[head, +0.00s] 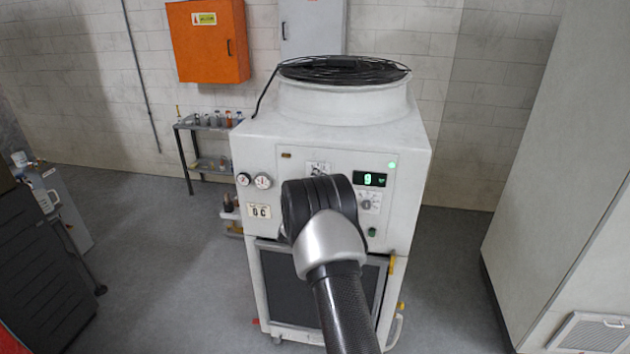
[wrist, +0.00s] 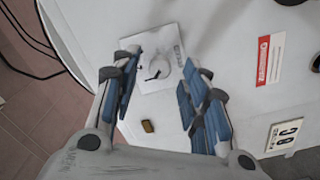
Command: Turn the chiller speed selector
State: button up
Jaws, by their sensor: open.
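The chiller (head: 410,150) is a tall white cabinet with a round fan on top. On its upper front, a small white plate (head: 318,169) is partly hidden by my arm. In the wrist view a white plate with a dark-edged round knob (wrist: 156,69) lies between my fingertips; its print is too blurred to read. My gripper (wrist: 160,58) is open and empty, with blue-padded fingers either side of the knob, not visibly touching it. The head view hides my gripper behind my wrist. A second plate with a dial (head: 367,203) sits below the green display (head: 369,179).
A red-and-white sticker (wrist: 270,60) shows in the wrist view. A large pale cabinet (head: 560,170) stands right and a shelf with bottles (head: 208,125) behind left.

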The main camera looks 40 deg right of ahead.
jog(key=shift+w+d, duration=0.35)
jog(key=shift+d, duration=0.05)
jog(key=shift+c, duration=0.6)
grip_shut()
